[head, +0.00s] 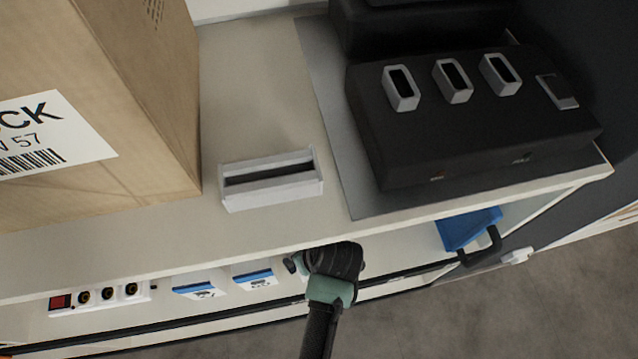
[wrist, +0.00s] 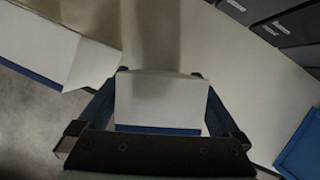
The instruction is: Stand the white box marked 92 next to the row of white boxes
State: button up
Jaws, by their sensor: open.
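In the wrist view a white box (wrist: 165,95) with a blue lower edge stands between the two fingers of my gripper (wrist: 160,76). The fingers are open on either side of it; whether they touch it is unclear. Another white box (wrist: 75,62) with a blue edge shows at the left. In the head view two white boxes with blue tops, one left (head: 195,288) and one right (head: 253,278), stand on the lower shelf, left of my gripper (head: 325,262). My fingertips and the box between them are hidden there. No number 92 is readable.
A cardboard carton (head: 150,100), a white slotted holder (head: 270,182) and a black slotted unit (head: 470,115) stand on the upper shelf above. A white socket strip (head: 100,297) lies left below. A blue item (head: 465,228) is at the right. Dark labelled cases (wrist: 285,25) appear top right in the wrist view.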

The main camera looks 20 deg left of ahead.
jog(key=shift+r, duration=0.1)
jog(key=p+v, duration=0.1)
jog(key=v, duration=0.2)
jog(key=shift+s+d+r+p, duration=0.2)
jog(key=shift+d+p, duration=0.1)
jog(key=s+d+p, duration=0.1)
jog(key=s+d, duration=0.5)
jog(key=d, duration=0.3)
jog(key=shift+d+f, duration=0.2)
